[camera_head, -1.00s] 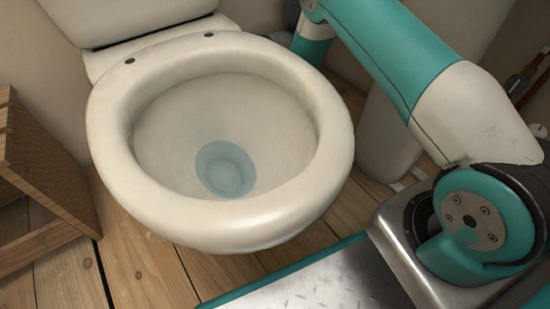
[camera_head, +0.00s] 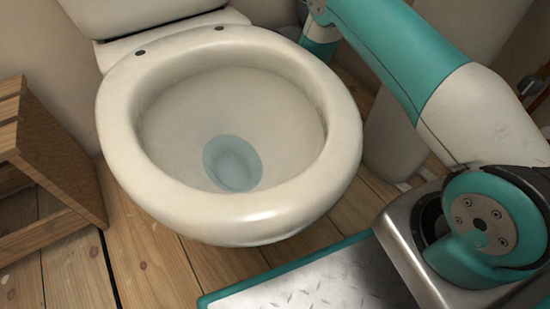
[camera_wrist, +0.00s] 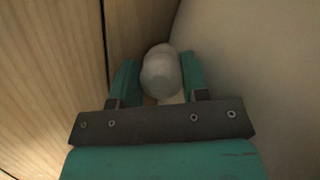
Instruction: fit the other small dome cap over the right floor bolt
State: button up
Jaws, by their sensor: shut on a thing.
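In the wrist view, my gripper (camera_wrist: 160,88) is shut on a small white dome cap (camera_wrist: 160,72), which sits between its two teal fingers. Wooden floorboards lie to the left of the fingers, and a pale curved surface, likely the toilet's base, is close on the right. The right floor bolt does not show in either view. In the head view, the toilet (camera_head: 230,130) stands in the middle and my arm reaches down behind its right side, so my gripper is hidden there.
A wooden crate or stool (camera_head: 45,170) stands at the left of the toilet. A pale column (camera_head: 400,125) stands behind my arm on the right. Bare floorboards (camera_head: 150,265) show in front of the toilet. The pale surface leaves little room on the gripper's right.

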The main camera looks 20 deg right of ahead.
jog(key=shift+a+f, duration=0.45)
jog(key=shift+f, duration=0.05)
jog(key=o, duration=1)
jog(key=shift+c, duration=0.2)
jog(key=shift+d, duration=0.1)
jog(key=shift+w+r+p, duration=0.1)
jog(key=shift+r+p, duration=0.5)
jog(key=shift+r, duration=0.05)
jog(key=shift+c, duration=0.3)
jog(key=shift+o, duration=0.4)
jog(key=d+p+v, duration=0.1)
jog(key=p+v, duration=0.4)
jog(key=v, duration=0.2)
jog(key=shift+p, duration=0.3)
jog(key=shift+w+d+r, duration=0.15)
jog(key=shift+d, duration=0.15)
jog(key=shift+a, duration=0.1)
